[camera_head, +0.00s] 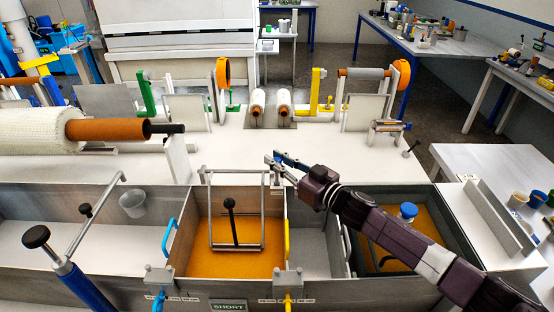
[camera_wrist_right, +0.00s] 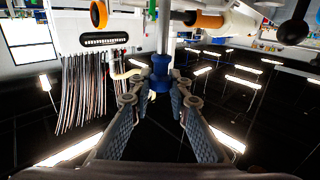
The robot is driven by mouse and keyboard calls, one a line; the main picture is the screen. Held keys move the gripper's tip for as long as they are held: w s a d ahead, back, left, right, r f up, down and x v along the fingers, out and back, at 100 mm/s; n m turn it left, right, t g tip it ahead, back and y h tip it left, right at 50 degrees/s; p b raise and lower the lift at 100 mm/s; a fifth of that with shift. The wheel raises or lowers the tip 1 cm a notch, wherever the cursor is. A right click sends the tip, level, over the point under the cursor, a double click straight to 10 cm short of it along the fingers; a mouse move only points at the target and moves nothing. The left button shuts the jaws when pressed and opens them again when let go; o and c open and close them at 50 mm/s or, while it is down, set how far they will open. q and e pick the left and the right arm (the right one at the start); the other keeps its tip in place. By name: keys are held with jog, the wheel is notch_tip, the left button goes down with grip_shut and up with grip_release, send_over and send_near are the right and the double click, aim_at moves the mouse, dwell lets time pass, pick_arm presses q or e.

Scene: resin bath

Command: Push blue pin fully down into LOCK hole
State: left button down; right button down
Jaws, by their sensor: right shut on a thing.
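My right gripper (camera_head: 277,160) reaches in from the right, at the far edge of the middle orange bath beside the upright grey frame (camera_head: 264,210). Its fingers are shut on a blue pin, which shows between the fingertips (camera_wrist_right: 160,90) in the right wrist view as a blue collared body (camera_wrist_right: 160,70) with a grey rod above it. My left gripper is not in view.
The middle bath (camera_head: 190,245) holds orange resin and a black-knobbed lever (camera_head: 231,205). A sign reading SHORT (camera_head: 229,306) is on its front. My right arm passes over the right bath with a blue-capped item (camera_head: 408,211). Rollers (camera_head: 257,105) stand on the white table behind.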

jog(key=shift+f+b, duration=1.1)
jog(key=shift+f, duration=0.5)
jog(key=c, duration=1.7)
grip_release()
jog(key=shift+c, duration=0.2)
jog(key=shift+r, duration=0.15)
notch_tip(320, 180, up, 10)
jog(key=shift+f, duration=0.1)
jog(key=shift+f, duration=0.1)
